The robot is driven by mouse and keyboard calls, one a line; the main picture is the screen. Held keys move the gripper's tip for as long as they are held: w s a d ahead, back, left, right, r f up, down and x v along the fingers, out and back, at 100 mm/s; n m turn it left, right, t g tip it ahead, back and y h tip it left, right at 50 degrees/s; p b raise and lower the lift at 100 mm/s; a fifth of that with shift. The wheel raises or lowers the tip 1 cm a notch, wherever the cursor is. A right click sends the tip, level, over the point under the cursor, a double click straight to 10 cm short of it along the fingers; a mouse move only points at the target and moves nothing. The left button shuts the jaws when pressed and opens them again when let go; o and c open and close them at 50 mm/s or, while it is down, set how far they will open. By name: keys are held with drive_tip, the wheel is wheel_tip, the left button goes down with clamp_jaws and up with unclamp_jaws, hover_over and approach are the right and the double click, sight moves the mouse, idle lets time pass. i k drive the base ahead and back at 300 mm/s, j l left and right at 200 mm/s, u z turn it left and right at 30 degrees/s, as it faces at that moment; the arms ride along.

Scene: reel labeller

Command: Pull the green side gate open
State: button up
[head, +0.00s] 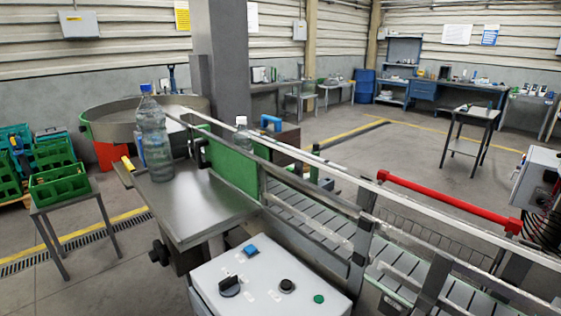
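The green side gate (233,165) is a flat green panel at the left end of the conveyor's near guard rail. It stands upright in line with the rail, between the steel plate and the belt. A clear bottle with a blue cap (154,140) stands upright on the steel plate (195,208), left of the gate. A second clear bottle (242,133) shows behind the gate, its lower part hidden by the panel. My gripper is not in view.
A grey control box (268,283) with a black knob and blue and green buttons sits in front. The slatted conveyor (318,222) runs to the lower right, with a red bar (450,198) beyond. Green crates (60,185) stand at left. A grey column (222,70) rises behind.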

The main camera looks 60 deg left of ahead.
sight(238, 169)
drive_tip(key=u, duration=1.95)
drive_tip(key=i+j, duration=0.25)
drive_tip(key=i+j+z, duration=0.1)
drive_tip(key=j, duration=0.35)
drive_tip(key=i+j, duration=0.3)
drive_tip(key=k, duration=0.1)
drive_tip(key=i+j, duration=0.1)
drive_tip(key=i+z, duration=0.05)
